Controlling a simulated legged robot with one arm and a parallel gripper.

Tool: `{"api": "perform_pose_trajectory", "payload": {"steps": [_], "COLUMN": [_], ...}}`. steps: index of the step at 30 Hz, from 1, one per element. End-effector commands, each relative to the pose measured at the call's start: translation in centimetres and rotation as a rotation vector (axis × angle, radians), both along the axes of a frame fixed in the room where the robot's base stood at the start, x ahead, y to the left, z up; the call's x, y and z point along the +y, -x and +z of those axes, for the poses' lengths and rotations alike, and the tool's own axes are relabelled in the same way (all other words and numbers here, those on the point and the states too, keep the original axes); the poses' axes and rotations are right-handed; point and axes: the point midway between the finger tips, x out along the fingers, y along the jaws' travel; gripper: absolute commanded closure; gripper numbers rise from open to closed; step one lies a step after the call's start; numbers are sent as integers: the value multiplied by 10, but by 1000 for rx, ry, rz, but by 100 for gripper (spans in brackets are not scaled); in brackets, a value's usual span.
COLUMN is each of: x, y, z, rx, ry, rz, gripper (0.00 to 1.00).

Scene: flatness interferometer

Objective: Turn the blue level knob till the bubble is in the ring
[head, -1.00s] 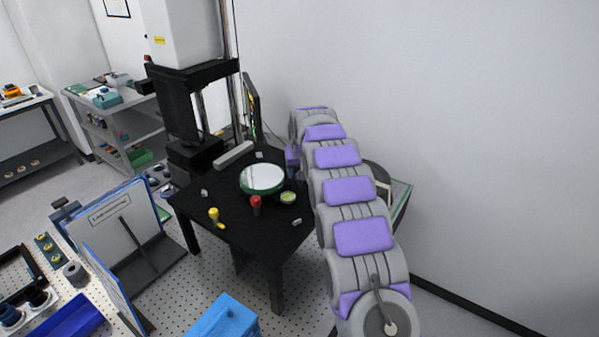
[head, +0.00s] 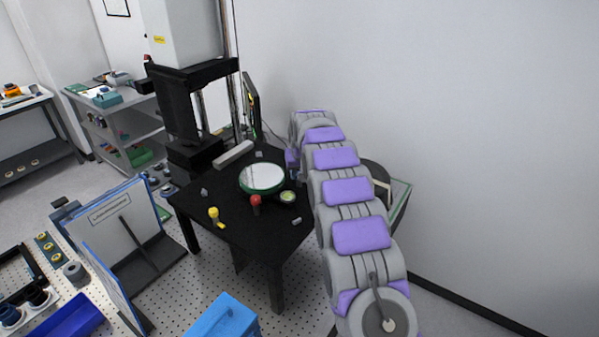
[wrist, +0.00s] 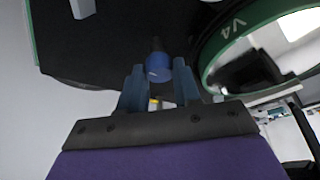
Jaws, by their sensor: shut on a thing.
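The blue level knob (wrist: 158,68) shows in the wrist view, between the fingertips of my gripper (wrist: 159,74), which is shut on it. In the head view the blue knob and my gripper are hidden behind my arm. The round yellow-green bubble level (head: 288,197) sits on the black table (head: 235,237), just right of the green-rimmed mirror disc (head: 262,177). The bubble and ring are too small to make out. A red knob (head: 256,204) stands in front of the disc and a yellow knob (head: 214,213) stands to its left.
A white wall (head: 470,130) is at the right. A blue box (head: 222,318) stands in front.

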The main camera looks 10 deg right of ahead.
Motion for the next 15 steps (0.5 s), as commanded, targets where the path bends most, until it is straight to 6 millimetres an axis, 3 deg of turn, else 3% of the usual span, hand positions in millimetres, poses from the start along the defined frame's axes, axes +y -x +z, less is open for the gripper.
{"api": "perform_pose_trajectory", "payload": {"steps": [15], "x": [2], "y": [0], "z": [1], "rx": [-2], "ry": [1], "rz": [-143], "gripper": [98]}}
